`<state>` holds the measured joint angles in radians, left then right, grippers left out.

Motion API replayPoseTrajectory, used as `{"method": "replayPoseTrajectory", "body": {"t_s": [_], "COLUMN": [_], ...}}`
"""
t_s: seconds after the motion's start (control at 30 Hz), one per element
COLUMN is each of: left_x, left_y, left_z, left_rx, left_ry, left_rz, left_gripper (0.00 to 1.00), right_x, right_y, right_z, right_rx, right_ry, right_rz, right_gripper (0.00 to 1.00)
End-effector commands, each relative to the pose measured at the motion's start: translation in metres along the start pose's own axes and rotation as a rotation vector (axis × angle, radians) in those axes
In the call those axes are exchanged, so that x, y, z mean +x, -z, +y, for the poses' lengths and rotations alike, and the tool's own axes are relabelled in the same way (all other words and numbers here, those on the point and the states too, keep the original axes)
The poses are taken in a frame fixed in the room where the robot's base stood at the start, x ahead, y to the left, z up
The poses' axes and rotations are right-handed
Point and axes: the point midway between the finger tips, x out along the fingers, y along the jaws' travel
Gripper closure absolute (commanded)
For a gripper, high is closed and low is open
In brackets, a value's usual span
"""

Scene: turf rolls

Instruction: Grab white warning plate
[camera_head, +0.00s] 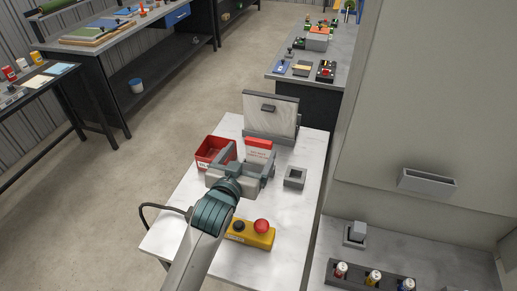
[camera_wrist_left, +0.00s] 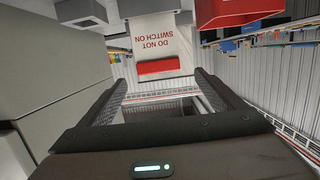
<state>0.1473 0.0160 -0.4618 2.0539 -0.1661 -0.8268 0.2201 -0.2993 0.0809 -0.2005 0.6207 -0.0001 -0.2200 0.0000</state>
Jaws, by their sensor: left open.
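The white warning plate (camera_head: 258,155) has a red top bar and stands near the back middle of the small white table in the head view. In the left wrist view the plate (camera_wrist_left: 165,40) shows upside-down lettering, "DO NOT SWITCH ON", with its red bar below. My left gripper (camera_head: 249,157) is open, its fingers spread toward the plate. In the wrist view the two fingertips (camera_wrist_left: 160,78) point at the red bar, one to each side, with nothing between them. I cannot tell the exact gap to the plate. My right gripper is not in view.
A red bin (camera_head: 212,150) stands left of the plate, a grey open box (camera_head: 295,178) right. A grey stand with an upright panel (camera_head: 270,113) is behind. A yellow box with a red button (camera_head: 252,235) sits near the front. A large cabinet (camera_head: 440,100) is at right.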

Motion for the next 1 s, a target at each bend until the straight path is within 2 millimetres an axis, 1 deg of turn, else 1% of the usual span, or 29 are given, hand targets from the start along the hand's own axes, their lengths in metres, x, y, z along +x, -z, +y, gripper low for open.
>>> {"method": "replayPoseTrajectory", "body": {"t_s": [0.1,0.43,0.57,0.83,1.0], "left_x": [0.005,0.005,0.011,0.037,0.053], "left_y": [0.000,0.000,0.001,0.003,0.000], "left_z": [0.000,0.000,0.000,0.002,0.003], "left_rx": [0.000,0.000,0.000,0.002,0.001], "left_ry": [0.000,0.000,0.000,0.001,0.000], "left_rz": [-0.001,0.000,-0.001,-0.001,-0.001], "left_gripper": [0.12,0.12,0.12,0.12,0.12], "right_x": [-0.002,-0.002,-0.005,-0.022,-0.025], "right_y": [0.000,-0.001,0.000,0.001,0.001], "right_z": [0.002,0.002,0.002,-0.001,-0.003], "right_rx": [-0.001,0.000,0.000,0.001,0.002], "right_ry": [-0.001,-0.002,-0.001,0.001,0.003], "right_rz": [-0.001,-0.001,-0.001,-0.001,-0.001], "right_gripper": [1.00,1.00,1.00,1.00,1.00]}}
